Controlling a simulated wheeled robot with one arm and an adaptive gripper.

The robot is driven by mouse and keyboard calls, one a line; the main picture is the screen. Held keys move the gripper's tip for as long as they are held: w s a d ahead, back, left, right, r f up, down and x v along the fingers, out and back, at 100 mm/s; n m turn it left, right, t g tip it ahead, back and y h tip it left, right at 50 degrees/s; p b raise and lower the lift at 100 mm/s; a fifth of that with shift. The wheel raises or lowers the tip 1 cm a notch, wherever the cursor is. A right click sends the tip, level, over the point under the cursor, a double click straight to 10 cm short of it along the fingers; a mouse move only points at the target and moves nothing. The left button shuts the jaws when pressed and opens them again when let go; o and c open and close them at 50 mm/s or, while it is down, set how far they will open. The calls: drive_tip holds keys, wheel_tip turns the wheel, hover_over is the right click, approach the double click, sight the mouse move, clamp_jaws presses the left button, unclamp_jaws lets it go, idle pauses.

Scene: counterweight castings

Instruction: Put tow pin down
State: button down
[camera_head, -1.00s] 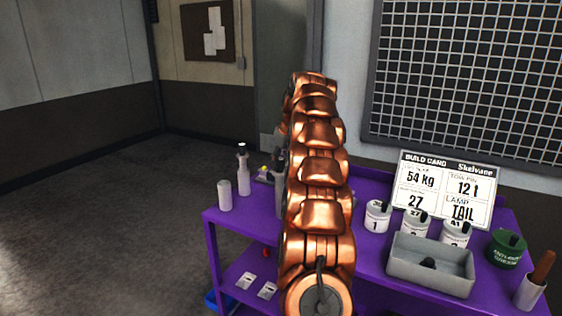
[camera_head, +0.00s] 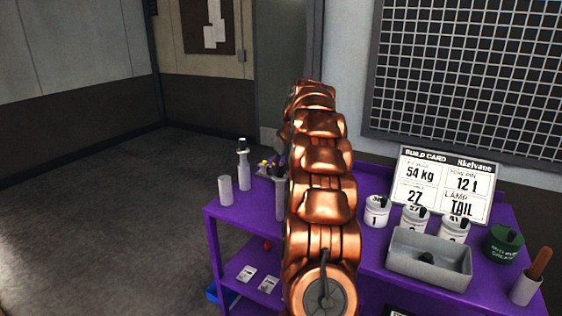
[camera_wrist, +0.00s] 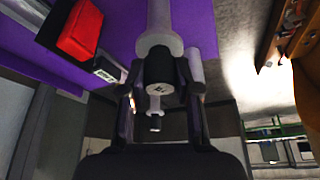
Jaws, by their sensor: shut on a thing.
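The tow pin (camera_wrist: 160,43) is a grey metal pin with a flange and a dark, marked end. My gripper (camera_wrist: 160,88) is shut on that dark end, one finger on each side. In the head view the pin (camera_head: 281,198) is upright over the purple cart's top (camera_head: 255,214), partly behind my copper-coloured arm. My gripper is mostly hidden there. I cannot tell whether the pin's foot touches the cart.
A grey cylinder (camera_head: 225,190) and a taller dark-topped pin (camera_head: 244,172) stand left of the held pin. White numbered pots (camera_head: 376,212), a grey bin (camera_head: 430,268) and a build card (camera_head: 444,187) are on the right. A red block (camera_wrist: 80,29) lies near my gripper.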

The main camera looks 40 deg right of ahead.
drive_tip(key=shift+f, duration=0.1)
idle(0.3)
drive_tip(key=c, duration=0.8)
unclamp_jaws()
drive_tip(key=shift+v, duration=6.1)
drive_tip(key=shift+a, duration=0.15)
